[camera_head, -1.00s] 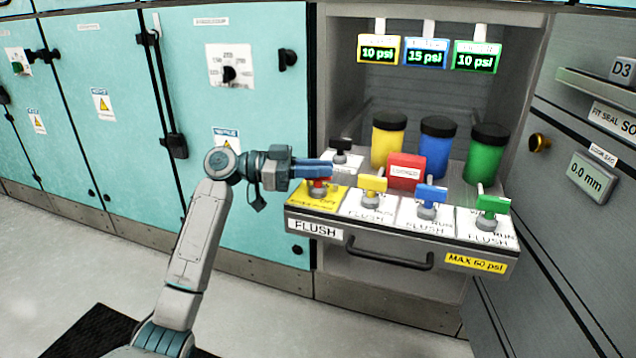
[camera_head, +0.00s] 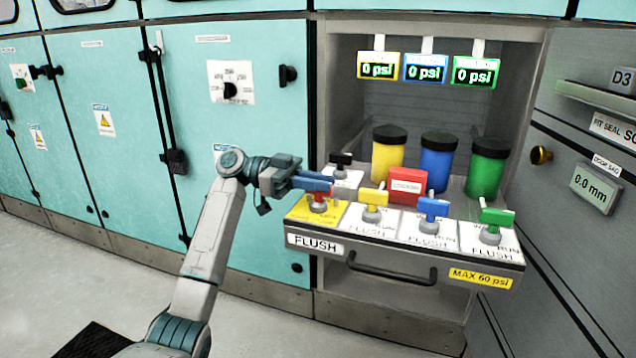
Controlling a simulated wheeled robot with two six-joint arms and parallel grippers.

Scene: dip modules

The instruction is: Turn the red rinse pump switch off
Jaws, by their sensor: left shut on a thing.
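The red rinse pump switch (camera_head: 319,206) stands on a yellow plate (camera_head: 299,211) at the left end of the flush drawer's front row. My left gripper (camera_head: 320,187) comes in from the left with its blue fingers shut on the switch's handle. The fingers hide most of the handle, so its exact angle is hard to see. The fingers slant down to the right. Three pressure displays hang above: yellow (camera_head: 378,71), blue (camera_head: 426,74) and green (camera_head: 474,77), each reading 0 psi. My right gripper is not in view.
Yellow (camera_head: 373,200), blue (camera_head: 432,208) and green (camera_head: 495,218) switches stand right of the red one. A black switch (camera_head: 341,159) and a red block (camera_head: 407,182) sit behind. Three black-lidded canisters stand farther back. The drawer handle (camera_head: 390,277) projects in front.

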